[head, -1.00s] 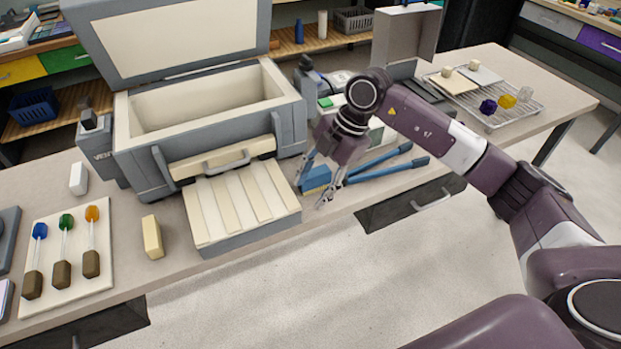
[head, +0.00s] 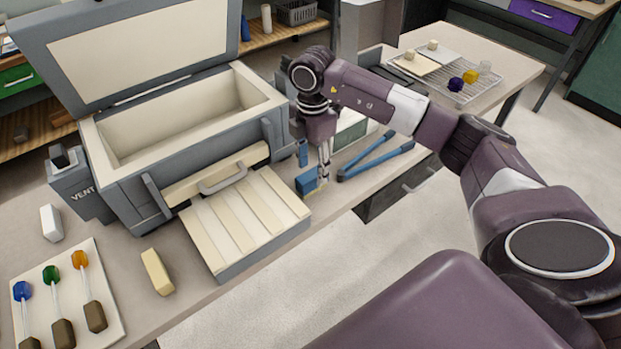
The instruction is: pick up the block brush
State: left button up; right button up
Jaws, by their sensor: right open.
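The block brush, seen as a blue block (head: 306,181) with a little yellow at its lower edge, lies on the bench just right of the slatted front ledge. An upright blue piece (head: 302,152) shows just behind it; I cannot tell whether it belongs to the brush. My right gripper (head: 324,172) points down, open, close beside the block's right side in the picture. I cannot tell whether a finger touches the block. My left gripper is out of view.
A grey kiln-like box (head: 187,140) with its lid up stands left of the gripper. Blue-handled tongs (head: 375,160) lie to the right. A cream block (head: 157,271) and a board (head: 110,325) of coloured glass rods are at front left. A wire rack (head: 447,82) is farther back.

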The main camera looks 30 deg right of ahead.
aim_at(313, 173)
jog(key=f, duration=0.2)
jog(key=f+p, duration=0.1)
jog(key=shift+s+a+f, duration=0.1)
jog(key=shift+s+f, duration=0.15)
jog(key=shift+f, duration=0.5)
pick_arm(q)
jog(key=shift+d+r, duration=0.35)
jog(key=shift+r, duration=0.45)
pick_arm(e)
grip_shut()
